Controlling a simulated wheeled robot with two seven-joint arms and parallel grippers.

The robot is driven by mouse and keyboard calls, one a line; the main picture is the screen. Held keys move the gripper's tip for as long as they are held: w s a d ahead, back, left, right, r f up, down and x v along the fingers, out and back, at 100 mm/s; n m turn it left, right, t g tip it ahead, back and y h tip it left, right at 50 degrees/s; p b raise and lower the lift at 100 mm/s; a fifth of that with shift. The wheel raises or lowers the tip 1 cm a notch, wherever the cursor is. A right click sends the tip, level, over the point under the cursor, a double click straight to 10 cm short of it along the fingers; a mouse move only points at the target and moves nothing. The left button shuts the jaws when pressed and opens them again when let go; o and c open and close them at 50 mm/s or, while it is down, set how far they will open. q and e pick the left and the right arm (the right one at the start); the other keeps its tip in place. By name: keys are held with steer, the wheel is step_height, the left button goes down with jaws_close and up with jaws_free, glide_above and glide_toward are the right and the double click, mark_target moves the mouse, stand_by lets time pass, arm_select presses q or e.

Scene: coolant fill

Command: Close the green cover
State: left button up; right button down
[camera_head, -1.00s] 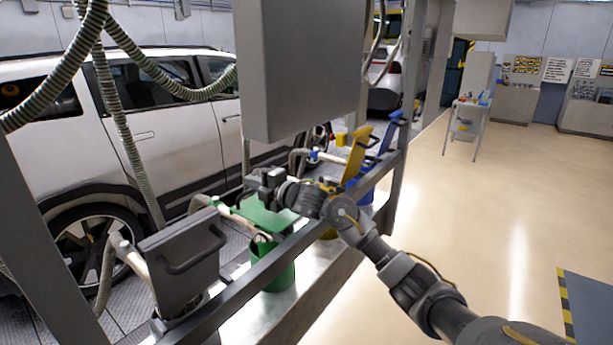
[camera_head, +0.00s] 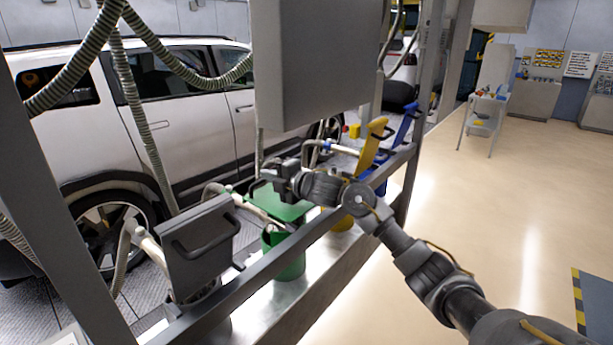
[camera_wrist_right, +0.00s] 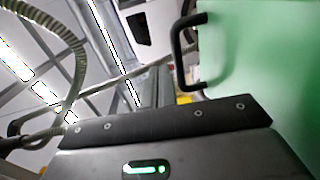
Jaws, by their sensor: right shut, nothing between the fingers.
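My left gripper is out of view.
A dark grey cover (camera_head: 200,248) stands raised at the near left. A yellow cover (camera_head: 371,147) and a blue cover (camera_head: 404,127) stand raised farther along. A grey frame rail (camera_head: 255,290) runs in front, and a grey box (camera_head: 310,65) hangs above.

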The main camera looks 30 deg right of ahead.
steer(key=r+b, duration=0.1)
steer(key=b, duration=0.1)
glide_above(296, 207)
stand_by(0.4)
